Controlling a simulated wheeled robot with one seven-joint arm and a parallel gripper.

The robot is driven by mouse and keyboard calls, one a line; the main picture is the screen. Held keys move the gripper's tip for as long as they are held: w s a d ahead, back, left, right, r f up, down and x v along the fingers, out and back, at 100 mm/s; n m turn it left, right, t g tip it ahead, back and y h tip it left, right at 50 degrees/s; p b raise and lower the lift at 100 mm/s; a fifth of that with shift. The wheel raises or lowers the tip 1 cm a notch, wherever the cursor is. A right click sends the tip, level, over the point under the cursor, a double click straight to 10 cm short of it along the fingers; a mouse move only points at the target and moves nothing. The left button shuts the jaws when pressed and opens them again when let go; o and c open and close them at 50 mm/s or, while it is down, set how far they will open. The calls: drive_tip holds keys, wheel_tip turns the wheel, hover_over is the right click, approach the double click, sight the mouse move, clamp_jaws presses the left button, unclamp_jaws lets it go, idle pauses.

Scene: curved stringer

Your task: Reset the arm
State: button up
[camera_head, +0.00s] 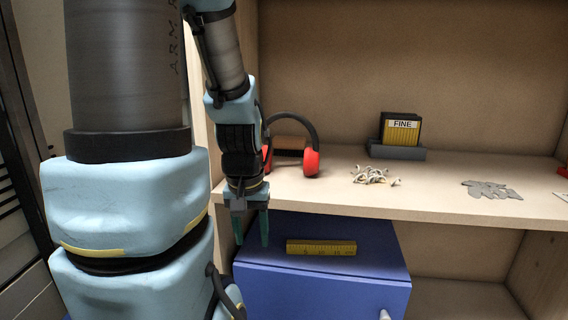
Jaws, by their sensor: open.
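My gripper (251,229) hangs pointing down in front of the wooden shelf's left front edge. Its two fingers are apart and nothing shows between them. It is above the left part of the blue cabinet's top, left of a yellow ruler piece (321,248) lying there. My arm fills the left of the view and hides what is behind it.
On the wooden shelf (330,200) stand red and black ear muffs (312,160), just behind my wrist. Farther right are a small pale pile (372,176), a yellow-black box marked FINE (401,131) and grey flat pieces (490,190). The blue cabinet (310,290) stands below the shelf.

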wheel_tip(320, 180, up, 14)
drive_tip(key=p, duration=1.2)
drive_tip(key=shift+f, duration=0.25)
